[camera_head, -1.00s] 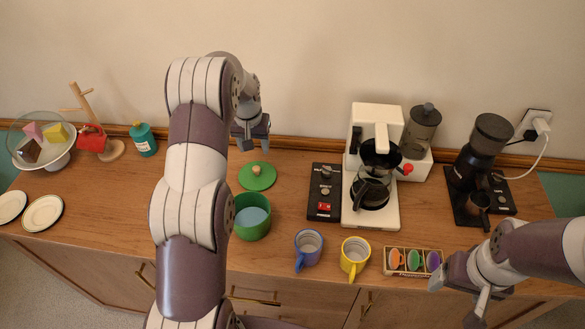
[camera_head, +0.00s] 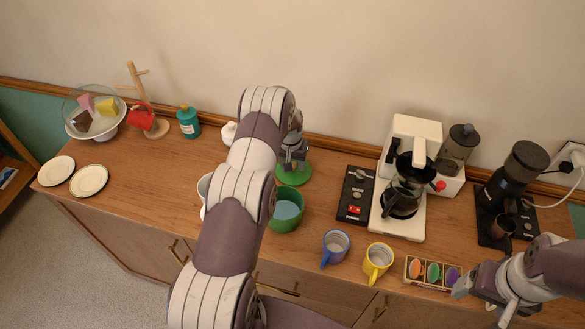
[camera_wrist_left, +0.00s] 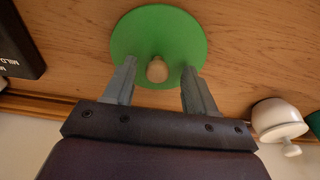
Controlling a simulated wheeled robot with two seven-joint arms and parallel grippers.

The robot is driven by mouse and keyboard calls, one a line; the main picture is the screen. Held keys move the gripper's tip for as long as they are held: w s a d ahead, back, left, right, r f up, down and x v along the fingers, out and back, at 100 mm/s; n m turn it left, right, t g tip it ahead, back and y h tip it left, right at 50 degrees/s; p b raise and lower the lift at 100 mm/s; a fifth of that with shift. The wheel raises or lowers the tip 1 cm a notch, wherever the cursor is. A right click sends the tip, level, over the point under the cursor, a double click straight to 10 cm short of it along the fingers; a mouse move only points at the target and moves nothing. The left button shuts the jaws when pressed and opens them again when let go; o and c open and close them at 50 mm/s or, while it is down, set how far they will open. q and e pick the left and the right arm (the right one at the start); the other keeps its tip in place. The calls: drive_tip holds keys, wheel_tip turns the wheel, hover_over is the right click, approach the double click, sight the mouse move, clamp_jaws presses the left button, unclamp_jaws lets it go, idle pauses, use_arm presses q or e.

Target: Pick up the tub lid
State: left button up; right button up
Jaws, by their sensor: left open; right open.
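The tub lid is a green disc with a light wooden knob. It lies flat on the wooden counter in the head view (camera_head: 297,177), partly hidden by my left gripper (camera_head: 293,164), and shows clearly in the left wrist view (camera_wrist_left: 160,28). In that view my left gripper (camera_wrist_left: 159,70) is open and empty, its fingers on either side of the knob; I cannot tell whether they touch the lid. The green tub (camera_head: 285,225) stands just in front of the lid, open, with something pale blue inside. My right gripper (camera_head: 483,300) is open and empty at the lower right.
A black switch box (camera_head: 356,195) and a coffee machine (camera_head: 413,225) stand right of the lid. A blue mug (camera_head: 336,248), yellow mug (camera_head: 378,262) and capsule box (camera_head: 430,274) line the front. A white vessel (camera_head: 229,132), also in the wrist view (camera_wrist_left: 278,115), is left of the lid.

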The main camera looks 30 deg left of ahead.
use_arm(q)
drive_tip(key=shift+w+d, duration=0.1)
drive_tip(key=shift+d, duration=0.15)
drive_tip(key=c, duration=1)
clamp_jaws()
use_arm(e)
drive_tip(key=shift+d, duration=0.2)
drive_tip(key=shift+f, duration=0.15)
